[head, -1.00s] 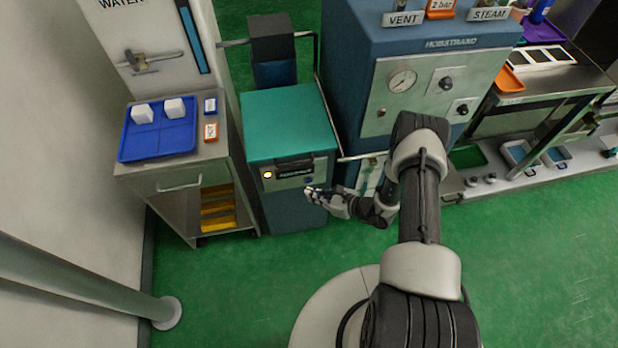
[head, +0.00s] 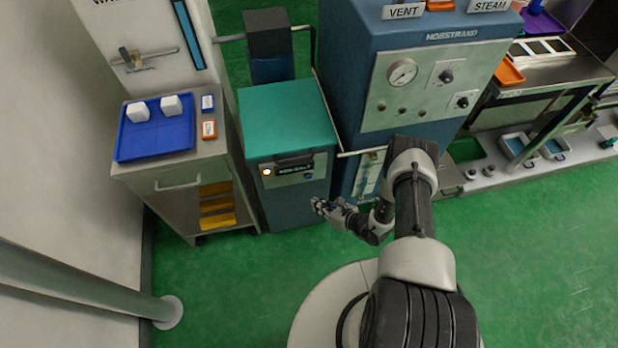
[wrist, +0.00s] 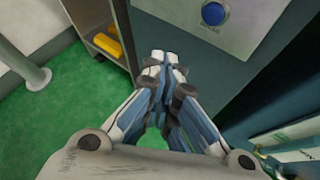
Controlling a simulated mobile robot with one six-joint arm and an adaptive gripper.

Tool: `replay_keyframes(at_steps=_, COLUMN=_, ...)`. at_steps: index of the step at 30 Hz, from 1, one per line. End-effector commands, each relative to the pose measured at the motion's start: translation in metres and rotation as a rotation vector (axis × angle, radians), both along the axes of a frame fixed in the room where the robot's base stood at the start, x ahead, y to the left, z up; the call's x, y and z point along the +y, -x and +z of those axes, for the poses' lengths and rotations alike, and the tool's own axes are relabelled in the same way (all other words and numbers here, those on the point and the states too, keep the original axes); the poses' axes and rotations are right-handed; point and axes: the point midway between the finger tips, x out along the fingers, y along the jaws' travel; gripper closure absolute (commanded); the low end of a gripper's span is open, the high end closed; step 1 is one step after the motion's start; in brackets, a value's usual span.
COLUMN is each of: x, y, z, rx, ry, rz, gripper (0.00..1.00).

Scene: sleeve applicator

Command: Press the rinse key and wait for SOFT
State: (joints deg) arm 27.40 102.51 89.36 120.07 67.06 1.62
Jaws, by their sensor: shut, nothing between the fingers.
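The teal-topped unit (head: 288,120) stands in the middle of the head view. Its front panel has a lit lamp (head: 267,172), a small dark display (head: 296,170) whose text is too small to read, and a blue key (head: 307,177). The round blue key also shows at the top of the wrist view (wrist: 213,13), uncovered. My gripper (head: 318,205) is shut and empty, in front of and below the panel, apart from the key. In the wrist view its closed fingertips (wrist: 165,58) sit left of and below the key.
A steel cart (head: 175,178) with a blue tray (head: 155,140) stands left of the unit. A tall blue machine (head: 400,60) with a gauge (head: 402,72) stands to the right. A pipe post (head: 90,277) is at lower left. Green floor (head: 230,290) in front is open.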

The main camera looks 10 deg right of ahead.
Motion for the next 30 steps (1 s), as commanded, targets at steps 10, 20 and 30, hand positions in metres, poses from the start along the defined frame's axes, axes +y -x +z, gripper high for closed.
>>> replay_keyframes(at_steps=10, x=0.0, y=-0.05, z=-0.001, rx=-0.002, ry=0.002, rz=0.001, gripper=1.0)
replay_keyframes(at_steps=20, x=0.0, y=-0.07, z=0.0, rx=-0.001, ry=0.001, rz=0.0, gripper=1.0)
replay_keyframes(at_steps=30, x=0.0, y=-0.071, z=0.0, rx=-0.001, ry=0.001, rz=0.0, gripper=1.0)
